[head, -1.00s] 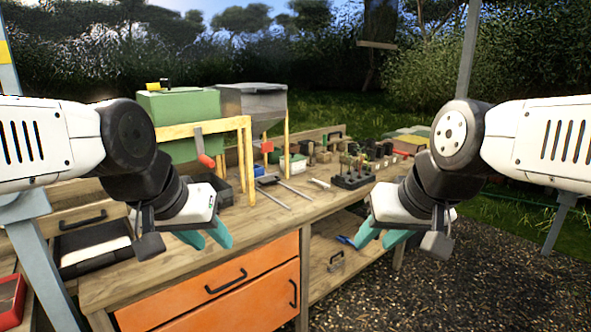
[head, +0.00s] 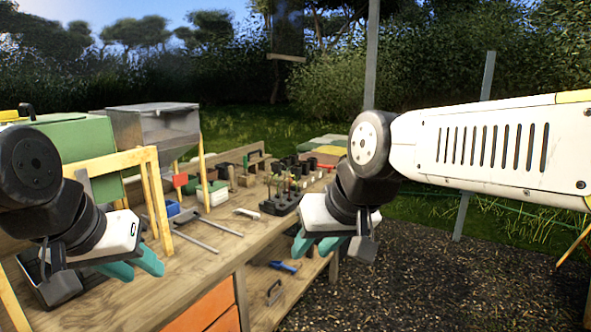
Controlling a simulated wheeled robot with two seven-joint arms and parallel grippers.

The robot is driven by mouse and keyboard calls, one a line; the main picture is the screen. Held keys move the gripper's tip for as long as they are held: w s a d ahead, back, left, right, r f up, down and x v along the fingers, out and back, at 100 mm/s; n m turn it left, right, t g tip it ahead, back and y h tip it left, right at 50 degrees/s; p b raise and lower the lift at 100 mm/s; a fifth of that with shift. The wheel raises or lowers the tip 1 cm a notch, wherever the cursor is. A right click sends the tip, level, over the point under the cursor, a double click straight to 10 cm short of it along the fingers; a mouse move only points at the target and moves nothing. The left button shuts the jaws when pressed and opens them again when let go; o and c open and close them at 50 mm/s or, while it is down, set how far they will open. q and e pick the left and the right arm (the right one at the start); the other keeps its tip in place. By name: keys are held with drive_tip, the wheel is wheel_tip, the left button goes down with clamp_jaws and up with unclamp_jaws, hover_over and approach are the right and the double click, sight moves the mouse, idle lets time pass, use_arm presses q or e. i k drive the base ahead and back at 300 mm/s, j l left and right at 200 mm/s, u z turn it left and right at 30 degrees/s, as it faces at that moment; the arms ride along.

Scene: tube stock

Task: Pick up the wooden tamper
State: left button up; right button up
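I cannot pick out the wooden tamper for certain. Small brown wooden pieces (head: 246,180) stand on the workbench (head: 215,225) toward its far end, too small to tell apart. My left gripper (head: 134,266) is over the near left part of the bench, teal fingers apart and nothing between them. My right gripper (head: 316,246) is in front of the bench's right edge, fingers apart and empty. Both are well short of the small wooden pieces.
A black seedling tray (head: 281,204) and a light-coloured handle (head: 247,213) lie mid-bench. A wooden frame (head: 152,190) with metal rails and a grey hopper (head: 155,125) stand on the left. Blue-handled tool (head: 284,267) lies on the lower shelf. Gravel on the right is open.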

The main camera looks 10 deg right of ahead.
sight(230, 169)
drive_tip(key=i+l+u, duration=0.15)
drive_tip(key=i+l, duration=0.95)
drive_tip(key=i+l+u, duration=0.1)
drive_tip(key=i+l, duration=1)
drive_tip(key=l, duration=0.15)
